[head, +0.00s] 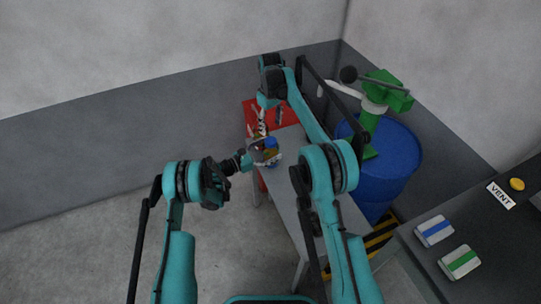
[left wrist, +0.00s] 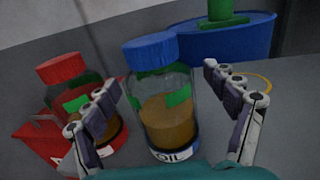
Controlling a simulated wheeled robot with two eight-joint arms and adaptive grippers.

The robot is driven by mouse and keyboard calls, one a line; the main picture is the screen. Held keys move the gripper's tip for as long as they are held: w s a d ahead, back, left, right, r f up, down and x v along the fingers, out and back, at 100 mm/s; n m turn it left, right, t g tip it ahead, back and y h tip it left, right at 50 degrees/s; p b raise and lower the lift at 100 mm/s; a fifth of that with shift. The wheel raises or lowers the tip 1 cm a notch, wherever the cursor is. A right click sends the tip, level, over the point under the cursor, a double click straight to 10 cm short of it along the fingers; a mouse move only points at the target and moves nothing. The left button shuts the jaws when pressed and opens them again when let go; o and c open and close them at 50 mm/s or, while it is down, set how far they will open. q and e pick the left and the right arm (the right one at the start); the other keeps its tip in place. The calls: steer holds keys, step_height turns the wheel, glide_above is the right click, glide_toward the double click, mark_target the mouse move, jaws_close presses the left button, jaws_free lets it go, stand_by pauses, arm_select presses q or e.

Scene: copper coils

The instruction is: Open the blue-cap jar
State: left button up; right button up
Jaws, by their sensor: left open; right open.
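The blue-cap jar (left wrist: 168,115) stands upright on the grey table, clear with brown contents, a green patch and an OIL label. Its blue cap (left wrist: 150,51) is on top; it also shows in the head view (head: 270,143). My left gripper (head: 262,154) is open at the jar; in the left wrist view its fingers (left wrist: 162,85) are spread on either side of the jar body, below the cap. Contact cannot be told. My right gripper (head: 258,122) is open above and behind the jar, pointing down, and looks empty.
A red-cap jar (left wrist: 66,69) stands left of the blue-cap jar, by a red box (left wrist: 38,142). A blue drum (head: 395,160) with a green device (head: 385,95) stands right of the table (head: 291,186). A dark counter with a VENT label (head: 501,196) is at right.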

mark_target(271, 140)
arm_select(q)
jaws_close()
arm_select(e)
steer(key=m, duration=3.1)
steer(key=shift+d, duration=0.1)
steer(key=shift+f, duration=4)
